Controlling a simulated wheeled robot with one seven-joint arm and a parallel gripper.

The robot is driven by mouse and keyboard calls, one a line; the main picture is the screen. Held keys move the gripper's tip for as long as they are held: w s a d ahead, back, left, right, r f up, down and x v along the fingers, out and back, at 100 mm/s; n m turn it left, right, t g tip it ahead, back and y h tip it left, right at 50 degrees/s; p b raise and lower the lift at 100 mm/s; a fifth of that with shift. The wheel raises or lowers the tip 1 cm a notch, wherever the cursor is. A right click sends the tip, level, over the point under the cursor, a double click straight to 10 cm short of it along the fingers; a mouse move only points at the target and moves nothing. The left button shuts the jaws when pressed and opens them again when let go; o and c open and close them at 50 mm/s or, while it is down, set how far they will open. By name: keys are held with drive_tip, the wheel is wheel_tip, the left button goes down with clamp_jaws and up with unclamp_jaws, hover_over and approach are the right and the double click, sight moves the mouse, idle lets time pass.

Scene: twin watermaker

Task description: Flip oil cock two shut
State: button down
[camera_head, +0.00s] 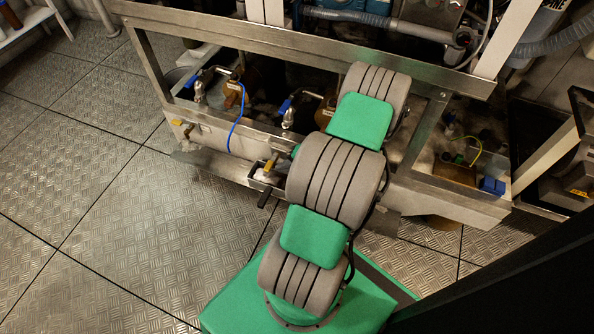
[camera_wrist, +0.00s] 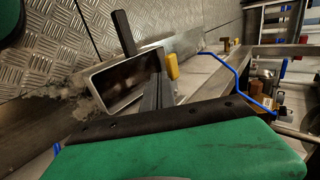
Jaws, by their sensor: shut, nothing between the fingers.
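A cock with a yellow handle (camera_head: 270,164) sits on the front of the metal sill, beside my arm; its handle shows in the wrist view (camera_wrist: 172,66) next to an open metal box. A second yellow handle (camera_head: 178,122) is farther left on the sill and shows small in the wrist view (camera_wrist: 226,45). No label tells which is oil cock two. My gripper (camera_wrist: 157,92) shows as a dark finger part beyond the green wrist, close to the near yellow handle. It is shut and holds nothing. Contact with the handle is unclear. In the head view my arm hides it.
The open metal box (camera_wrist: 108,80) has a black bar (camera_wrist: 124,32) sticking out beyond it. A steel frame rail (camera_head: 250,40) runs above. The plated floor at left is clear.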

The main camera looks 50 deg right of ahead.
drive_tip(key=shift+w+a, duration=0.25)
drive_tip(key=shift+w, duration=0.45)
